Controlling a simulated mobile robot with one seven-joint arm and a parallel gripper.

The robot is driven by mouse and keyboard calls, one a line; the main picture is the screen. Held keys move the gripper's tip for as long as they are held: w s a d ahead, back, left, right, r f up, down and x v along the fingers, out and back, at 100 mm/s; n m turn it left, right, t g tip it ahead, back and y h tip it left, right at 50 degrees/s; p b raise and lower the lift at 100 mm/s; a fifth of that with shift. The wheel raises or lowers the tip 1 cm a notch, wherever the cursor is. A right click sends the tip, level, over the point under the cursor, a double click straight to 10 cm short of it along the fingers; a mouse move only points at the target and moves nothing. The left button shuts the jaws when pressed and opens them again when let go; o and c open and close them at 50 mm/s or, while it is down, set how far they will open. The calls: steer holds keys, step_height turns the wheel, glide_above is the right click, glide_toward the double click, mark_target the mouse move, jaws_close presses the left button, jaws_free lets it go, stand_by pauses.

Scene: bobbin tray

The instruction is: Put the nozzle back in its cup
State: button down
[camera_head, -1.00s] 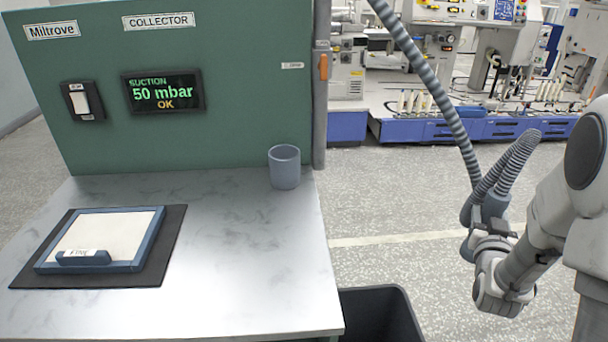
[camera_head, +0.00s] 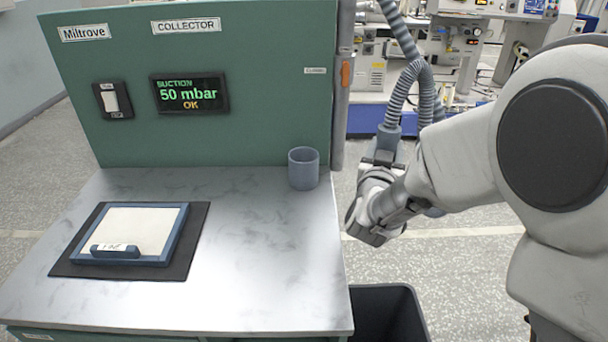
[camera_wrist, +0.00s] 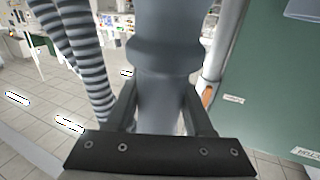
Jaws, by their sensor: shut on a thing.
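The cup (camera_head: 303,172) is a blue-grey open cylinder standing upright at the back right corner of the table. The nozzle (camera_head: 389,140) is a grey-blue piece on the end of a ribbed hose (camera_head: 399,97). My gripper (camera_head: 383,160) is shut on the nozzle and holds it off the table's right side, to the right of the cup and apart from it. In the wrist view the nozzle (camera_wrist: 163,70) fills the middle between the two fingers. Its lower tip is mostly hidden there. The cup may show only as an edge at the wrist view's top right.
A green panel (camera_head: 240,130) with a lit suction display (camera_head: 190,94) backs the table (camera_head: 250,270). A grey post (camera_head: 343,90) stands at its right edge. A framed tray (camera_head: 180,235) lies on a dark mat at left. A black bin (camera_head: 412,310) stands below right. The table's middle is clear.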

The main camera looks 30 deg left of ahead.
steer(key=s+a+r+n+y+p, duration=0.1)
steer(key=s+a+r+p, duration=0.15)
steer(key=s+a, duration=0.45)
steer(key=s+a+r+n+y+p, duration=0.1)
steer(key=s+a+r, duration=0.35)
steer(key=a, duration=0.45)
steer(key=shift+g, duration=0.3)
steer(key=x, duration=1.7)
steer(key=shift+s+a+f+b, duration=0.15)
steer(key=shift+a+b, duration=0.2)
steer(key=shift+a, duration=0.05)
steer(key=shift+y, duration=0.4)
step_height(320, 180, down, 7)
steer(key=shift+r+b, duration=0.1)
steer(key=shift+b, duration=0.55)
steer(key=shift+f+b, duration=0.35)
steer(key=shift+f, duration=2.2)
steer(key=shift+f, duration=0.2)
steer(key=shift+c, duration=1.4)
jaws_free()
